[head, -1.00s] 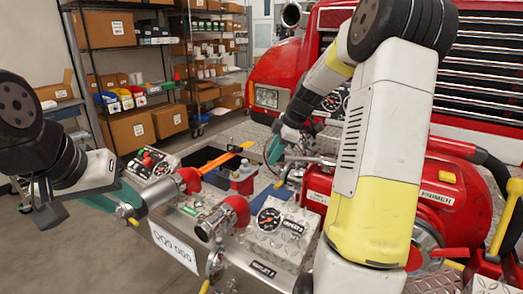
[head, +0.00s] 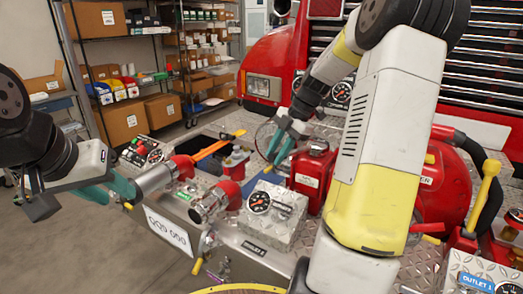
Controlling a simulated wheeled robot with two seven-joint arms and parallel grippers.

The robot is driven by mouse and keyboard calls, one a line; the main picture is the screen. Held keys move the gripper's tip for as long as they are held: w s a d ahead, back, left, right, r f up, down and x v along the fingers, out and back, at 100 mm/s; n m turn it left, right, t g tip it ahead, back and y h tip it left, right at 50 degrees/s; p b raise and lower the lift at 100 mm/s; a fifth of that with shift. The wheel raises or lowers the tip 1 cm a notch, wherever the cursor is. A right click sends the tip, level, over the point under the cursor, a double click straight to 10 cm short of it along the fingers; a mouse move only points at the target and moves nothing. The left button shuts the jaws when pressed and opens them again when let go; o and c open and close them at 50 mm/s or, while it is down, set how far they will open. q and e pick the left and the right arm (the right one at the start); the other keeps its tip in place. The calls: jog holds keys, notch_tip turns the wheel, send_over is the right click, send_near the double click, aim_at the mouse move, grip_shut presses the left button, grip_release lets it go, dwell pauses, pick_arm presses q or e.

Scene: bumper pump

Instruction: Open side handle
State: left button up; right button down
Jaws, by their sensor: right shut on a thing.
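My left gripper (head: 122,190), with teal fingers, is at the left outer end of a silver pipe fitting (head: 155,178). A small yellow handle (head: 128,206) shows just below its fingertips; I cannot tell whether they touch it or how wide they are apart. My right gripper (head: 279,152) is at the back of the deck, just left of a red can (head: 312,170). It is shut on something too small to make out. My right arm hides much of the middle right.
A gauge box (head: 277,213) and a second silver fitting with a red collar (head: 210,205) stand on the deck. An orange bar (head: 212,148) lies over a dark opening. A tall yellow lever (head: 486,190) stands at right. Shelves (head: 125,55) stand behind; floor at left is clear.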

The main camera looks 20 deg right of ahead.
jog(key=shift+s+d+f, duration=0.1)
jog(key=shift+s+d, duration=0.05)
jog(key=c, duration=1.1)
grip_release()
jog(key=shift+d+r, duration=0.2)
jog(key=shift+r, duration=0.3)
jog(key=v, duration=0.7)
jog(key=shift+f, duration=0.1)
